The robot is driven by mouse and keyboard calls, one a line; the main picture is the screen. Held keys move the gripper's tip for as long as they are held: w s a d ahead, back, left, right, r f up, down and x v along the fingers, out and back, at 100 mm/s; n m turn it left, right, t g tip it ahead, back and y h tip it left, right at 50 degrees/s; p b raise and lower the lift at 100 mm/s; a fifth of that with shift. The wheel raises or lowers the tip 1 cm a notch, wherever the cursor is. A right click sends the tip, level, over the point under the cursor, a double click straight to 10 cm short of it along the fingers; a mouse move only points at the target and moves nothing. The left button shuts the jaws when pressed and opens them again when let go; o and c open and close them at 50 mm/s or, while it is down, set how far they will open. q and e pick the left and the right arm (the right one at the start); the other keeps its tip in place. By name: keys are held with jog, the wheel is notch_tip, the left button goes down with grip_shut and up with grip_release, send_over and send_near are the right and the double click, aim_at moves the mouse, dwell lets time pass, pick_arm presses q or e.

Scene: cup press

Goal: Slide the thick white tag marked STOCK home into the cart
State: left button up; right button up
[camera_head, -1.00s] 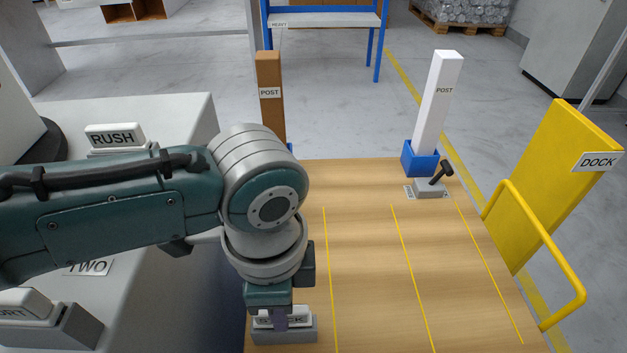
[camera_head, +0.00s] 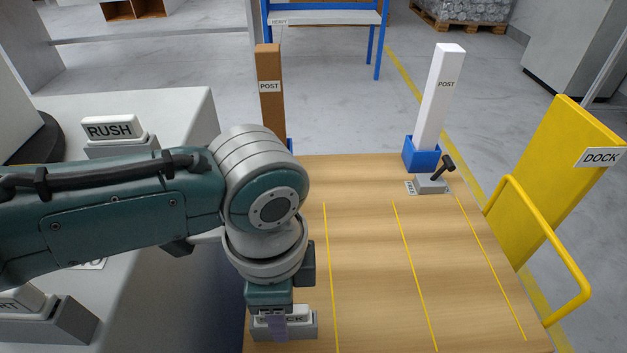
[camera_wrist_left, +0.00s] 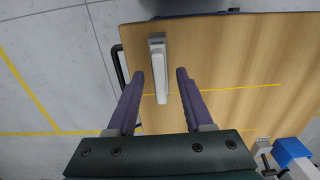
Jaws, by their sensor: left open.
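The white STOCK tag (camera_head: 300,319) sits on a grey block (camera_head: 300,335) at the near left corner of the wooden cart deck (camera_head: 370,270). My left gripper (camera_head: 276,330) points down at it, and a purple finger covers part of its lettering. In the left wrist view, the white tag (camera_wrist_left: 161,82) lies lengthwise between the two open fingers (camera_wrist_left: 160,73), with a visible gap on each side. My left gripper is open and holds nothing. How deep the tag sits in the block is hard to tell. My right gripper is not in view.
A RUSH tag (camera_head: 112,128) stands on the pale counter at left. At the deck's far end are a brown post (camera_head: 270,100), a white post (camera_head: 440,95) and a black-handled clamp (camera_head: 434,184). A yellow DOCK panel (camera_head: 560,180) and rail stand at right. The middle deck is clear.

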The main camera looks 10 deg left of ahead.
pick_arm(q)
notch_tip(320, 180, up, 9)
jog(key=p, duration=0.4)
jog(key=shift+r, duration=0.5)
jog(key=s+d+r+n+t+h+p, duration=0.1)
jog(key=s+d+r+n+h+p, duration=0.15)
jog(key=r+p, duration=0.35)
jog(key=s+d+r+n+t+h+p, duration=0.1)
jog(key=s+r+n+p, duration=0.3)
jog(key=r, duration=0.3)
jog(key=s+a+r+n+t+y+p, duration=0.1)
jog(key=s+a+r+n+y+p, duration=0.15)
jog(key=a+r+p, duration=0.35)
jog(key=s+a+r+n+t+y+p, duration=0.1)
jog(key=s+a+r+n+p, duration=0.25)
jog(key=a+r, duration=0.3)
notch_tip(320, 180, up, 36)
jog(key=p, duration=3.7)
jog(key=shift+w+a, duration=0.15)
